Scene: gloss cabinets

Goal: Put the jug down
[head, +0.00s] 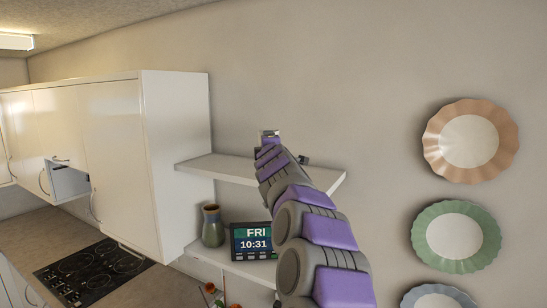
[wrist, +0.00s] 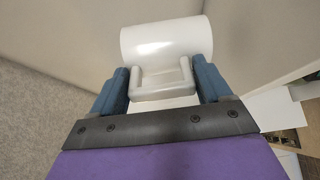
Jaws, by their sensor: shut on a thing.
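The white, glossy jug (wrist: 165,38) is at the top middle of the wrist view, lying across the picture. Its pale squared handle (wrist: 162,92) is between the two blue fingers of my gripper (wrist: 162,72), which is shut on it. In the head view, my arm reaches up and away to the upper wall shelf (head: 325,180). A small pale patch at the arm's far end is too small to tell as jug or gripper. The arm hides the middle of that shelf.
The lower shelf (head: 254,269) bears a brown-green vase (head: 213,230) and a clock (head: 250,240). A white cabinet (head: 178,160) stands left of the shelves, with a hob (head: 95,270) below. Decorative plates (head: 470,140) hang on the right wall. The upper shelf's left part looks bare.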

